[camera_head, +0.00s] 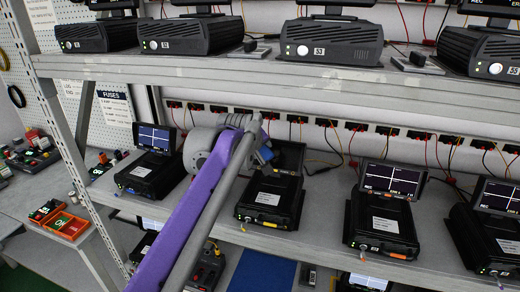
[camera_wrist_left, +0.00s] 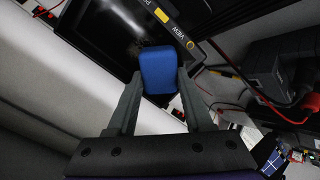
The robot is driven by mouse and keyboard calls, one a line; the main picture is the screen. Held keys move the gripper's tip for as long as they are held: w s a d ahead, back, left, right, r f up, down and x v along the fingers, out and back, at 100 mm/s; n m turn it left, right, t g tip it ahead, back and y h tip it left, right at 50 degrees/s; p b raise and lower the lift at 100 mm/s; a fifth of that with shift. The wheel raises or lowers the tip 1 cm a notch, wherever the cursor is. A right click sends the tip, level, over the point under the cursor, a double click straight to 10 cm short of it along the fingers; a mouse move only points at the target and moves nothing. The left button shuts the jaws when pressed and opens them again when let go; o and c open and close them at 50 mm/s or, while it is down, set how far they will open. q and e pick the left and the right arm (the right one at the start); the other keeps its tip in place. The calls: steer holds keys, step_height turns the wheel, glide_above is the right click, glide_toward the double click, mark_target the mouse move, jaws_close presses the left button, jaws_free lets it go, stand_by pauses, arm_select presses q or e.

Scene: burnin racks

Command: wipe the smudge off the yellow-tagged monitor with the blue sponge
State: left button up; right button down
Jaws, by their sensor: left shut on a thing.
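My left gripper (camera_wrist_left: 158,78) is shut on the blue sponge (camera_wrist_left: 158,66), which sticks out between its two fingers. In the head view my left arm reaches up to the middle shelf, and a bit of the sponge (camera_head: 264,153) shows beside the wrist. The yellow-tagged monitor (camera_head: 291,157) stands behind it on a black unit with a yellow tag (camera_head: 268,224). In the left wrist view the sponge is in front of the dark screen (camera_wrist_left: 100,30), near its yellow-marked edge; I cannot tell whether they touch. A faint pale smear (camera_wrist_left: 130,38) shows on the screen. My right gripper is not in view.
An orange-tagged unit with a lit monitor (camera_head: 392,180) stands to the right, and another lit monitor (camera_head: 154,138) to the left. The upper shelf edge (camera_head: 240,78) runs above my wrist. Thin cables (camera_head: 345,145) hang behind the units.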

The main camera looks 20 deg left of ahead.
mark_target(276, 153)
arm_select(q)
steer(key=shift+s+d, duration=0.1)
steer(key=shift+d, duration=1.85)
steer(key=shift+a+p, duration=0.4)
steer(key=shift+a, duration=1.65)
steer(key=shift+v, duration=2.9)
steer(key=shift+r, duration=0.1)
steer(key=shift+v, duration=1.45)
